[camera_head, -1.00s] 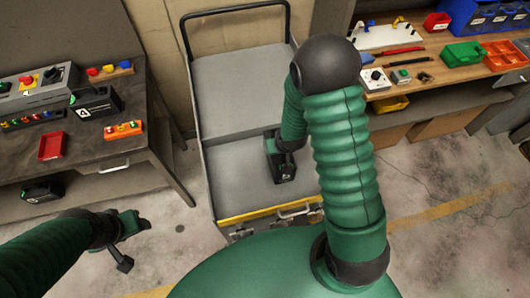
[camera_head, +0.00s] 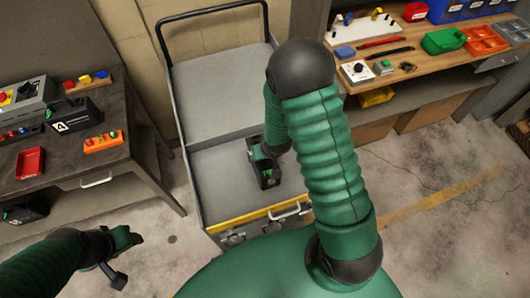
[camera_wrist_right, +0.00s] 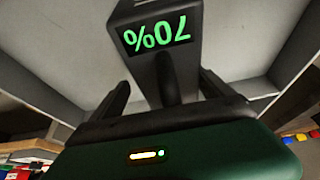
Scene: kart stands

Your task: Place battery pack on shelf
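The black battery pack (camera_head: 265,172) with green markings stands on the lower grey deck of the cart (camera_head: 213,178). In the right wrist view the battery pack (camera_wrist_right: 155,35) shows a green upside-down "70%" display. My right gripper (camera_wrist_right: 165,85) is at its handle, one finger on each side, spread apart with gaps showing. My left gripper (camera_head: 128,258) is open and empty, low at the left above the floor. Under the left bench, a shelf holds another black pack (camera_head: 27,208).
A wooden bench (camera_head: 420,65) with tools and bins stands at the right. Floor is free between the cart and left bench.

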